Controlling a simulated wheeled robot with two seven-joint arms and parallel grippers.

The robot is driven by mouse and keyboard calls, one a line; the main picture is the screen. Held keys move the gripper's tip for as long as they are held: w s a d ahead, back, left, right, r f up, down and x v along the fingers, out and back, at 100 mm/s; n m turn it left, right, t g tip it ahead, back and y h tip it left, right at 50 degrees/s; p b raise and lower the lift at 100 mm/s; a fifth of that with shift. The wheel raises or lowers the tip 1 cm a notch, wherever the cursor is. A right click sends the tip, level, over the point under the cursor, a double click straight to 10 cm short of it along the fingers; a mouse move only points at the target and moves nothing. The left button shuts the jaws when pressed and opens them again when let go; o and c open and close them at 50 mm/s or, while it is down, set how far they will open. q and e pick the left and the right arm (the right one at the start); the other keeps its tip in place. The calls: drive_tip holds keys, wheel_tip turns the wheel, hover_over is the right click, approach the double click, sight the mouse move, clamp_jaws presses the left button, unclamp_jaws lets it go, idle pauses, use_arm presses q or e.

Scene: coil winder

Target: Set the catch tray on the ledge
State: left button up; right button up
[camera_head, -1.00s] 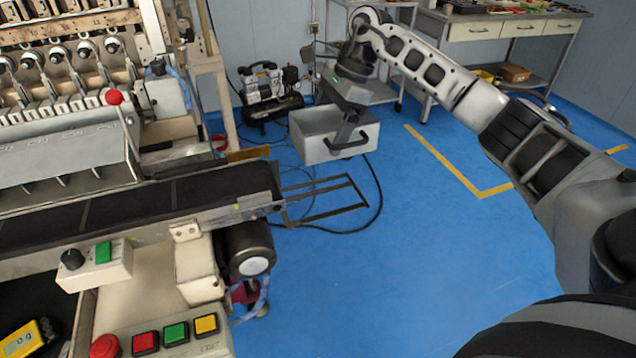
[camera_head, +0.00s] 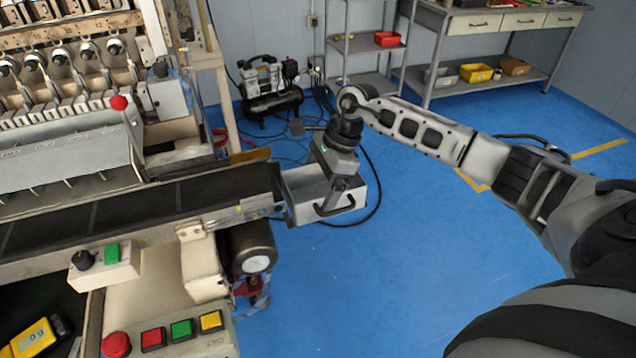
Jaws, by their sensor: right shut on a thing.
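The catch tray (camera_head: 308,211) is a light grey open box with a dark handle on its near side. It is at the end of the conveyor (camera_head: 140,207), close against it. My right gripper (camera_head: 340,188) comes down over the tray from above and is shut on it, at the handle side. The ledge, a dark wire frame at the conveyor's end, is mostly hidden behind the tray. I cannot tell whether the tray touches the ledge. My left gripper does not show.
A control panel (camera_head: 170,335) with coloured buttons is at the lower left. A compressor (camera_head: 268,88) stands on the floor behind the tray, with cables near it. A shelf (camera_head: 362,45) and workbench (camera_head: 490,25) are at the back. The blue floor at right is open.

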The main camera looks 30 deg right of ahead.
drive_tip(key=shift+f, duration=0.15)
drive_tip(key=o, duration=0.9)
drive_tip(key=shift+o, duration=0.2)
drive_tip(key=shift+r, duration=0.3)
drive_tip(key=shift+d+r, duration=0.2)
drive_tip(key=shift+r, duration=0.1)
use_arm(q)
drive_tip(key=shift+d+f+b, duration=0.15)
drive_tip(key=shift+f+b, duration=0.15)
drive_tip(key=shift+b, duration=0.65)
use_arm(e)
drive_tip(key=v, duration=1.1)
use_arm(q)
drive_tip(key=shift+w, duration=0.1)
use_arm(e)
drive_tip(key=shift+s, duration=0.15)
